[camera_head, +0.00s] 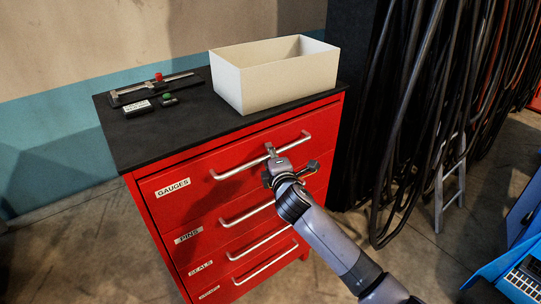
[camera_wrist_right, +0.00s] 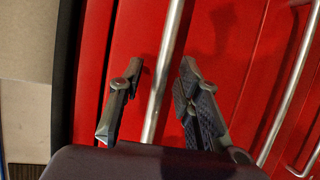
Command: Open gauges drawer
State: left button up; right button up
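The gauges drawer (camera_head: 207,198) is the top red drawer of the cabinet, with a white GAUGES label (camera_head: 173,188). Its front looks flush with the cabinet, so it is closed. Its silver bar handle (camera_head: 238,170) runs across the front and also shows in the right wrist view (camera_wrist_right: 166,50). My right gripper (camera_head: 291,157) is at the right half of this handle. In the right wrist view its fingers (camera_wrist_right: 160,72) are apart, one on each side of the bar, with gaps visible. My left gripper is not in view.
Drawers labelled PINS (camera_head: 189,236) and SEALS (camera_head: 201,269), and another below, have similar handles. An open cream box (camera_head: 285,82), a caliper (camera_head: 155,88) and small items sit on the black top (camera_head: 195,125). Black cables (camera_head: 425,110) hang at the right.

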jog(key=shift+w, duration=0.25)
jog(key=shift+c, duration=0.2)
jog(key=shift+f, duration=0.1)
grip_shut()
dwell(0.5)
